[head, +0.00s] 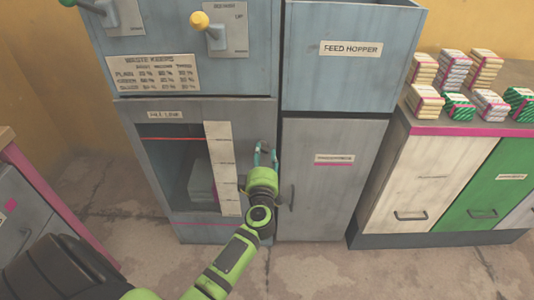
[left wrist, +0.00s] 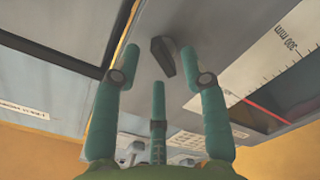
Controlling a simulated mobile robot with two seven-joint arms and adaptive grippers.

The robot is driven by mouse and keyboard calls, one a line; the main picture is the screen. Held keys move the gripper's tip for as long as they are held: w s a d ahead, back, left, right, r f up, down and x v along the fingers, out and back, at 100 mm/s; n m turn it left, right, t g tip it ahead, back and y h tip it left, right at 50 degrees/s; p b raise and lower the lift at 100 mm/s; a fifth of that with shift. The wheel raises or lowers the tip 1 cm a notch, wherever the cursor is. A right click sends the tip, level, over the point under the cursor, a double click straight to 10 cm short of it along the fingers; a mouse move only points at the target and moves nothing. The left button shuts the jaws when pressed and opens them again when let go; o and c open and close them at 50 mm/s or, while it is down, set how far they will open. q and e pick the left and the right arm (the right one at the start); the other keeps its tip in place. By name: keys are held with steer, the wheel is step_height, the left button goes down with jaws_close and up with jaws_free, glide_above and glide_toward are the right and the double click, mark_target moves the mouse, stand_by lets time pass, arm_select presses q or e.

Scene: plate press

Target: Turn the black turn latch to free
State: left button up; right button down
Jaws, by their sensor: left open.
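My left gripper (head: 264,154) is in front of the right edge of the grey machine's lower front, beside the white scale strip. In the left wrist view its teal fingers (left wrist: 160,78) are spread apart, with nothing held. The black turn latch (left wrist: 163,55) shows there as a dark, slanted lever on the grey panel, in the gap between the fingers. I cannot tell whether any finger touches it. In the head view the latch is hidden behind my gripper. My right gripper is not in view.
The white scale strip (head: 222,168) runs beside a window with grey plates (head: 202,180) inside. A yellow-knobbed lever (head: 201,21) is above. The feed hopper (head: 350,75) and a closed cabinet stand to the right. Stacked bundles (head: 456,70) lie on a counter farther right.

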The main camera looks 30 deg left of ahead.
mark_target(262, 148)
arm_select(q)
steer(key=shift+x, duration=1.1)
steer(key=shift+d, duration=0.1)
steer(key=shift+c, duration=0.4)
jaws_close()
steer(key=shift+w+r+n, duration=0.1)
steer(key=shift+r+n, duration=0.05)
steer(key=shift+n, duration=0.15)
steer(key=shift+r+n+p, duration=0.1)
steer(key=shift+n+p, duration=0.4)
steer(key=shift+n, duration=0.3)
steer(key=shift+r+n+p, duration=0.1)
steer(key=shift+n+p, duration=0.35)
steer(key=shift+n, duration=1.65)
